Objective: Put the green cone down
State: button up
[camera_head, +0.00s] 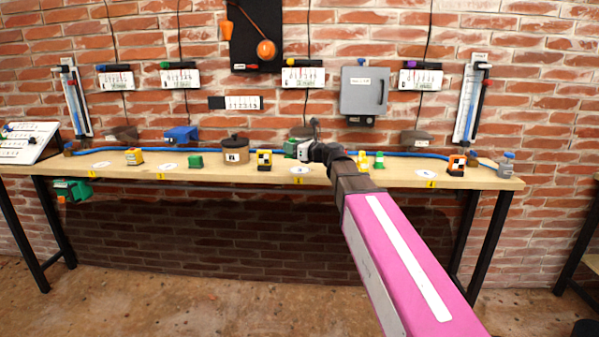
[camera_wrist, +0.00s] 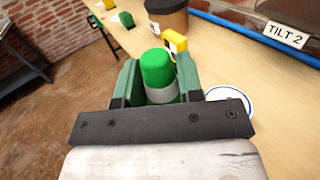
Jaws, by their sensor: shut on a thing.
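My gripper (camera_head: 298,149) is over the middle of the bench. In the wrist view its two green fingers (camera_wrist: 158,78) are closed on a green, round-topped piece with a grey band, the green cone (camera_wrist: 156,66). Its lower end is hidden by the gripper, so I cannot tell whether it touches the bench. A white disc (camera_head: 299,170) lies on the bench top just below the gripper; it also shows in the wrist view (camera_wrist: 240,98), partly covered by the gripper. Another small green piece with a pale band (camera_head: 379,160) stands further right.
A yellow block (camera_head: 362,160) and an orange-black block (camera_head: 456,165) stand to the right. A blue hose (camera_head: 415,154) runs along the back.

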notch_tip(320, 180, up, 3)
jog(key=a, duration=0.3)
jog(key=w+d+f, duration=0.1)
jog(key=w+f, duration=0.1)
jog(key=w, duration=0.1)
jog(key=w+d+f, duration=0.2)
jog(key=w, duration=0.2)
jog(key=w+d+f, duration=0.2)
jog(key=w+f, duration=0.1)
jog(key=shift+w+d, duration=0.15)
jog(key=shift+w, duration=0.15)
jog(key=shift+f, duration=1.95)
jog(key=shift+f, duration=0.6)
jog(key=o, duration=1)
jog(key=shift+s+f, duration=0.1)
jog(key=shift+f, duration=0.05)
jog(key=shift+r, duration=0.25)
jog(key=v, duration=0.8)
jog(key=r+v, duration=0.1)
jog(key=v, duration=0.3)
